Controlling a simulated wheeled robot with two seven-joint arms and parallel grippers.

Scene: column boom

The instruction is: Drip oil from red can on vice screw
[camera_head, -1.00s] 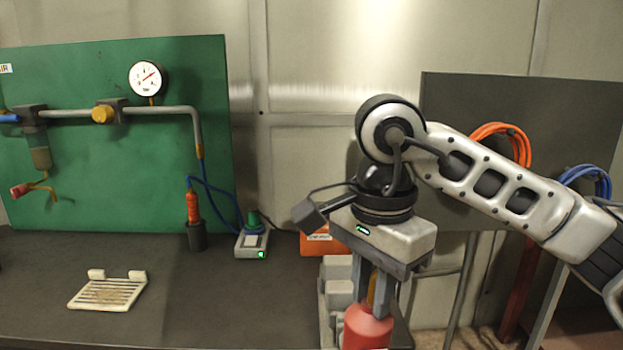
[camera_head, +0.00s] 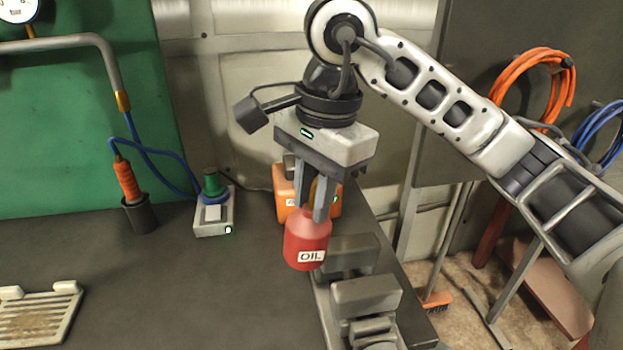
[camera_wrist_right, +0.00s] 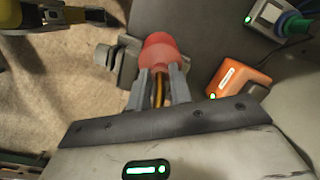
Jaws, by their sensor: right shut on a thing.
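The red oil can (camera_head: 307,243), with a white OIL label, hangs upright in my right gripper (camera_head: 314,205), whose fingers are shut on its upper part. The can also shows in the right wrist view (camera_wrist_right: 162,50) between the fingertips (camera_wrist_right: 162,82). The grey vice (camera_head: 366,297) stands at the right edge of the bench, right of and nearer than the can in the head view. Part of the vice shows beside the can in the right wrist view (camera_wrist_right: 118,60). The vice screw cannot be made out clearly. My left gripper is not in view.
An orange box (camera_head: 284,190) stands behind the can on the bench (camera_head: 190,290). A small device with a green knob (camera_head: 214,215) and an orange-handled tool in a dark holder (camera_head: 130,190) stand to the left. A slatted tray (camera_head: 40,315) lies front left. The middle of the bench is clear.

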